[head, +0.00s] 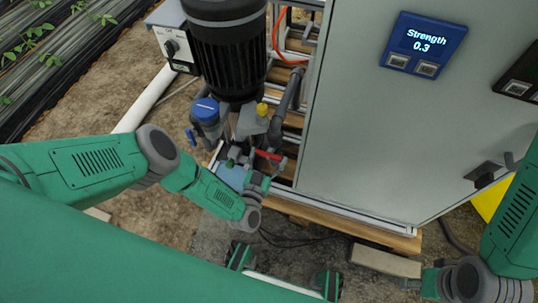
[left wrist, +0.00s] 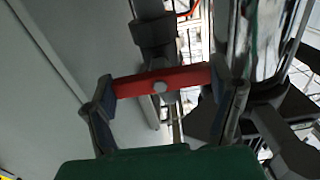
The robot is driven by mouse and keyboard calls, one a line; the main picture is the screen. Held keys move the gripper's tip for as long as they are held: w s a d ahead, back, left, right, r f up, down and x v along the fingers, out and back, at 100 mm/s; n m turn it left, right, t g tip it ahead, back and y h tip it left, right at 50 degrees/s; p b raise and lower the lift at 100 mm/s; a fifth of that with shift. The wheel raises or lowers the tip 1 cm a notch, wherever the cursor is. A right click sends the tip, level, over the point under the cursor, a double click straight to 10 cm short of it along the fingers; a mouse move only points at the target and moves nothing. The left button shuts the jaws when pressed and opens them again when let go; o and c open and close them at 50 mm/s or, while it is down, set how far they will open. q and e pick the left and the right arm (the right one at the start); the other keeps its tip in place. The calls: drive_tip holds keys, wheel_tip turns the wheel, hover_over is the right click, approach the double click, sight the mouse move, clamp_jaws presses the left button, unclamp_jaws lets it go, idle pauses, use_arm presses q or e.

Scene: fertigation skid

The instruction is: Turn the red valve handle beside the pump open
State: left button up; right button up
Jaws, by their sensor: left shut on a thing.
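The red valve handle (head: 268,155) is a short bar on the pipework below the black pump motor (head: 228,50), left of the grey cabinet. My left gripper (head: 264,160) is at the handle. In the left wrist view its two fingers (left wrist: 167,86) stand at the two ends of the bar, shut on it. The head view partly hides the handle behind the gripper.
The grey cabinet (head: 385,130) with a blue display (head: 425,45) reading "Strength 0.3" stands close on the right. A blue-capped filter (head: 206,112) and yellow-topped fitting (head: 262,109) crowd the handle. A white pipe (head: 145,98) runs at left. Open ground lies below the skid.

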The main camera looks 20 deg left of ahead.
use_arm(q)
drive_tip(key=shift+a, duration=0.15)
drive_tip(key=shift+c, duration=1.4)
